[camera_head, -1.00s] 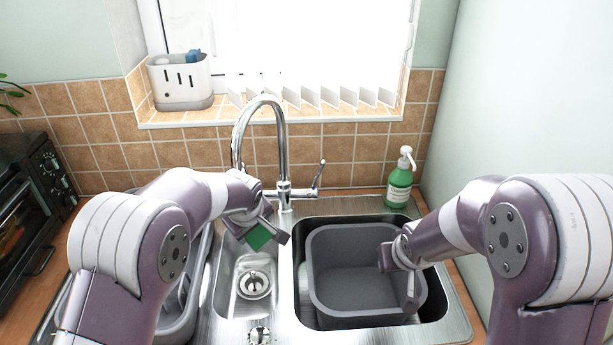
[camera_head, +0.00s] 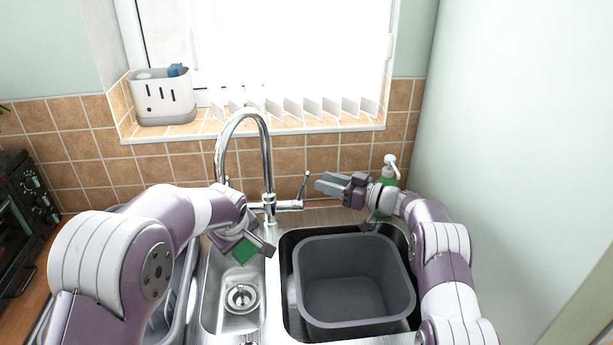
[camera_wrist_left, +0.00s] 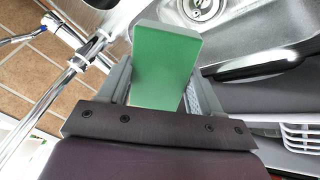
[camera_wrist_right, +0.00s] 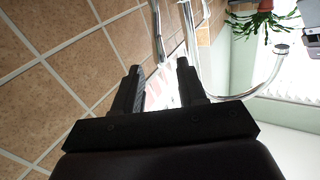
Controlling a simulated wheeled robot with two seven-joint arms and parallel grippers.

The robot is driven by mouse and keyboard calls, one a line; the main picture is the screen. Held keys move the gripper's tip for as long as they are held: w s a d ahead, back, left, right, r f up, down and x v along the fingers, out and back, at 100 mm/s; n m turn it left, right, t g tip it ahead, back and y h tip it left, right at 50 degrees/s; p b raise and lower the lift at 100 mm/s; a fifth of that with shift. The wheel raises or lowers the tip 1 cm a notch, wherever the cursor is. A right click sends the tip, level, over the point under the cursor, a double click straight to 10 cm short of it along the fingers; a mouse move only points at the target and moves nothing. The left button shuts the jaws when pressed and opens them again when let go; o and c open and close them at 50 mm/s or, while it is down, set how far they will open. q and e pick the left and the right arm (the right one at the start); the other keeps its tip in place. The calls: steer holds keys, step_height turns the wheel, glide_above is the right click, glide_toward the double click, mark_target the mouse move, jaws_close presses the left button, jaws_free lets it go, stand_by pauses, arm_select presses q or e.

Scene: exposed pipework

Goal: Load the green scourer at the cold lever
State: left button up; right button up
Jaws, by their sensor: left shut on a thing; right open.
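The green scourer (camera_head: 245,250) is in my left gripper (camera_head: 243,248), over the small sink bowl. In the left wrist view the scourer (camera_wrist_left: 166,62) stands out between the fingers, and my left gripper (camera_wrist_left: 160,95) is shut on it. The chrome tap (camera_head: 268,165) has a lever (camera_head: 304,187) on its right side; no hot or cold mark can be read. My right gripper (camera_head: 330,186) is open and empty, its fingers pointing left just right of this lever. In the right wrist view my right gripper (camera_wrist_right: 160,85) has its fingers apart, with chrome parts beyond them.
A grey basin (camera_head: 355,320) sits in the large sink bowl. A green soap bottle (camera_head: 388,170) stands behind my right wrist, partly hidden. A grey-white caddy (camera_head: 162,100) is on the window sill. The tiled wall (camera_head: 340,160) is close behind the tap.

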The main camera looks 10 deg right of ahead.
mark_target(306, 180)
steer(key=x, duration=0.6)
steer(key=shift+w+a, duration=0.15)
steer(key=shift+a, duration=0.15)
jaws_close()
steer(key=s+n, duration=0.1)
steer(key=s+n+y, duration=0.1)
steer(key=shift+s+f+n+t+y, duration=0.15)
steer(key=shift+s+n+t+y, duration=0.1)
steer(key=shift+n+t+y, duration=0.05)
jaws_free()
steer(key=v, duration=1.2)
